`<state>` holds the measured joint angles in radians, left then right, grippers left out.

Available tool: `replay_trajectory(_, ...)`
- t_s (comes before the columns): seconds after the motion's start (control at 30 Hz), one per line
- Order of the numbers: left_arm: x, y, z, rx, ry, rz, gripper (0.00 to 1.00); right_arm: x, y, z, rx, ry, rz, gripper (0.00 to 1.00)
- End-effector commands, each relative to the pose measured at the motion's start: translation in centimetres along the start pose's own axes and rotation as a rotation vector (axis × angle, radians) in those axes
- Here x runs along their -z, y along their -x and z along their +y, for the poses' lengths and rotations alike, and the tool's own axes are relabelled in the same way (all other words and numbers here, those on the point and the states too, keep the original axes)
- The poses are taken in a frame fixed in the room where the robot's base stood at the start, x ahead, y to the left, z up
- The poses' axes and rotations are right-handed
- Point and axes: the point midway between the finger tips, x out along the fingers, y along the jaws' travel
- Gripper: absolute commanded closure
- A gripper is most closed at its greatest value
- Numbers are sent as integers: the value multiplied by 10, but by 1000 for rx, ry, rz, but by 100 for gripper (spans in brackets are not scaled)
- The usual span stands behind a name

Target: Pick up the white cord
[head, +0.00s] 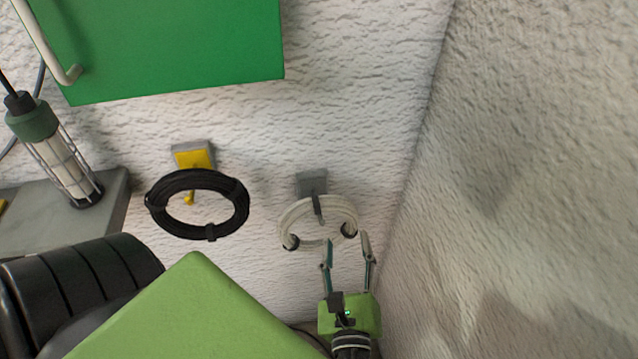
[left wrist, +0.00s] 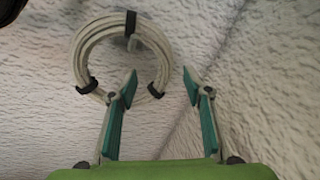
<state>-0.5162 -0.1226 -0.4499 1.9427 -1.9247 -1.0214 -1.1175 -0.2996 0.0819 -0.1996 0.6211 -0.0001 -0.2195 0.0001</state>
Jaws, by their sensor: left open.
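The white cord (head: 296,215) is a coiled ring with several dark ties. It hangs from a grey hook (head: 312,184) on the white wall, to the right of a black coil. My left gripper (head: 346,238) is open and empty, with its fingers pointing up at the lower right of the coil. In the left wrist view the cord (left wrist: 83,50) is at the upper left, beyond the fingertips of my open gripper (left wrist: 161,86). Its lower right edge is close to the left fingertip; I cannot tell whether they touch. My right gripper is not in view.
A black coil (head: 160,193) hangs on a yellow hook (head: 194,156) to the left. A green cabinet (head: 180,50) is above. A caged lamp (head: 60,160) stands on a grey shelf (head: 40,222) at left. A side wall (head: 520,170) is close on the right.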

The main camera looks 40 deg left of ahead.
Motion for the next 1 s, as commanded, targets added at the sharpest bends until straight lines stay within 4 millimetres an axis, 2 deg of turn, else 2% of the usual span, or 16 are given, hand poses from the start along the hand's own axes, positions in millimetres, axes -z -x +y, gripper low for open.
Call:
replay_trajectory(0.1, 0, -18, 0, 1, 0, -1, 55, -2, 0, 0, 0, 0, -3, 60)
replay_trajectory(0.37, 4, -38, -2, 0, 1, 0, 55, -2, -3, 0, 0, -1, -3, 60)
replay_trajectory(0.6, 6, -72, -7, 1, 0, 0, 55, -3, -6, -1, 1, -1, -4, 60)
replay_trajectory(0.9, 6, -78, -6, 0, 0, 3, 55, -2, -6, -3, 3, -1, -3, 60)
replay_trajectory(0.93, 6, -78, -6, 0, 0, 3, 57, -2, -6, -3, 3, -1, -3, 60)
replay_trajectory(1.0, 6, -78, -6, 0, 0, 3, 75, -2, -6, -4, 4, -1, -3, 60)
